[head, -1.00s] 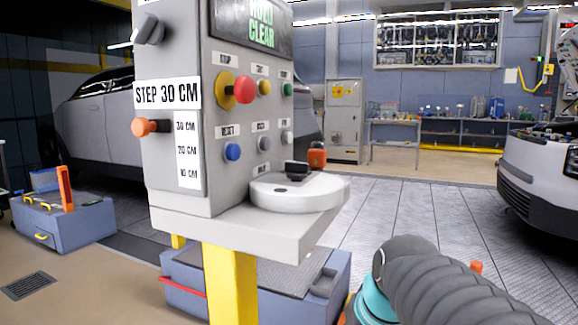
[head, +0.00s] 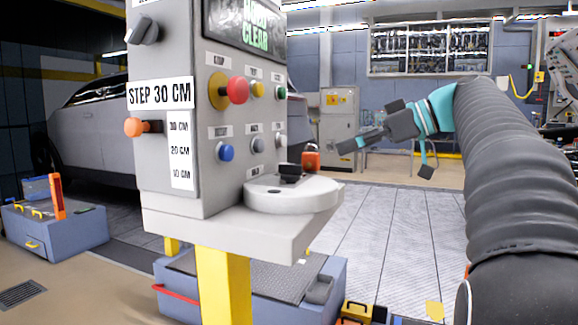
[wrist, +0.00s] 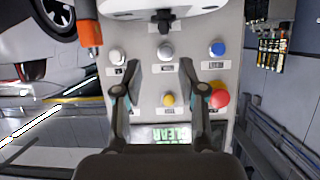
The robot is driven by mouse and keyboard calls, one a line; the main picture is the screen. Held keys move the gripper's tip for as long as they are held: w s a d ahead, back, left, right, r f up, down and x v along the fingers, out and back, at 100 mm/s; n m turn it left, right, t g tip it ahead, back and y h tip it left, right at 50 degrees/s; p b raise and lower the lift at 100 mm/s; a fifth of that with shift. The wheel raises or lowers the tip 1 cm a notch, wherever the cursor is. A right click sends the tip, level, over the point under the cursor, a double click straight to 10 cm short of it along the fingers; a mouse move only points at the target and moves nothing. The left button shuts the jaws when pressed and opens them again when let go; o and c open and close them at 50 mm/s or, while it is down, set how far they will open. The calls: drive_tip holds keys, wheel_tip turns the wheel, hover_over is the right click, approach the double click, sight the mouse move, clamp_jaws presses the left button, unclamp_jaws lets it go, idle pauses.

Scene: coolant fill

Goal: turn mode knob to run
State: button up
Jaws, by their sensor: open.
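The control panel (head: 172,190) stands at the left in the head view. A grey knob (head: 143,30) sits high on its left side; its label is cut off. A black knob (head: 290,170) sits by a round white plate (head: 300,197) on the panel's ledge; it also shows at the top of the wrist view (wrist: 164,20). I cannot read which one is the mode knob. My gripper (head: 352,143) is open and empty, right of the panel and apart from it. In the wrist view my gripper (wrist: 160,70) faces the buttons, with a grey button (wrist: 165,52) between its fingers.
The panel face has a red button (head: 238,90) on a yellow collar, a blue button (head: 225,152) and several others. A screen (head: 245,28) reads "CLEAR" on its lower line. An orange lever (head: 135,127) juts out left.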

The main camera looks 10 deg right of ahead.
sight(290, 165)
drive_tip(key=shift+n, duration=0.3)
drive_tip(key=x, duration=1.3)
drive_tip(key=shift+a+r+b, duration=0.15)
drive_tip(key=shift+a+b, duration=0.2)
drive_tip(key=shift+a, duration=0.2)
clamp_jaws()
